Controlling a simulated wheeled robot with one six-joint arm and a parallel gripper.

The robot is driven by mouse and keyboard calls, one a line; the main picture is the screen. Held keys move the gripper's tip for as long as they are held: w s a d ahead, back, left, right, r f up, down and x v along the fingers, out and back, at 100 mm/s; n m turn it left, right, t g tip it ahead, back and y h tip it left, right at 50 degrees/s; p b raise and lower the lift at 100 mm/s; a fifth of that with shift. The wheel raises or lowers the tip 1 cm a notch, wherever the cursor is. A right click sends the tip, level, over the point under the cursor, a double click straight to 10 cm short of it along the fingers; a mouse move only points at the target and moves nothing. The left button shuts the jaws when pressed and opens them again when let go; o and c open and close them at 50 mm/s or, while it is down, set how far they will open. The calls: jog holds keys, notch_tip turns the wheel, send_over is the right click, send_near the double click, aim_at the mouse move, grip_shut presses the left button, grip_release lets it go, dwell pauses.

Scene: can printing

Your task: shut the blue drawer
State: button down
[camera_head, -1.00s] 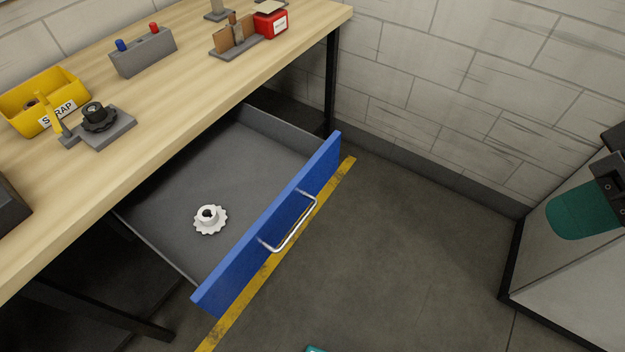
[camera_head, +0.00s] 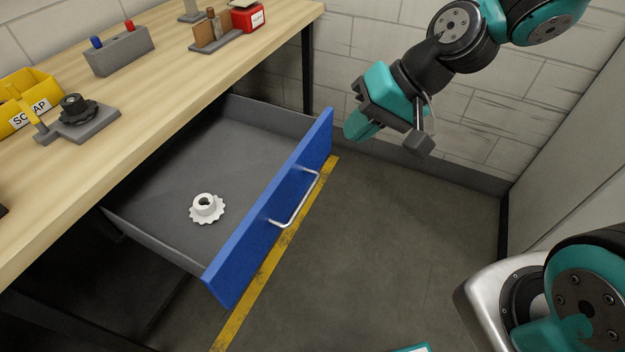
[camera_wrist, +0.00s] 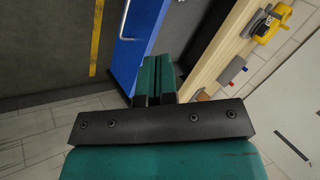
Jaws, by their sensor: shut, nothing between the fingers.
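The blue drawer (camera_head: 272,208) stands pulled out from under the wooden workbench, its grey inside open to view. A silver bar handle (camera_head: 299,203) is on its front face. A white gear (camera_head: 207,208) lies on the drawer floor. My gripper (camera_head: 360,127) is shut and empty, to the right of the drawer's far end and apart from the handle. In the wrist view, the shut fingers (camera_wrist: 154,78) show in front of the blue drawer front (camera_wrist: 132,45), with part of the handle (camera_wrist: 125,18) at the top. Contact with the drawer cannot be told there.
The workbench (camera_head: 150,110) carries a yellow scrap bin (camera_head: 45,85), a grey fixture with a black knob (camera_head: 75,122), a block with blue and red pegs (camera_head: 120,52) and a red box (camera_head: 248,17). A brick wall (camera_head: 480,110) stands behind. The floor before the drawer is clear.

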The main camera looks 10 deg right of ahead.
jog(key=w+d+f+m+t+b, duration=0.2)
jog(key=w+d+f+m, duration=0.15)
jog(key=f, duration=0.45)
jog(key=w+d+f+m+t+b, duration=0.25)
jog(key=w+f+m, duration=0.2)
jog(key=f, duration=0.45)
send_near(310, 165)
jog(key=f+x, duration=0.1)
jog(key=x, duration=0.5)
jog(key=shift+w+a+r+n+g, duration=0.2)
jog(key=shift+r+n+g, duration=0.1)
jog(key=shift+g, duration=0.15)
jog(key=shift+w, duration=0.1)
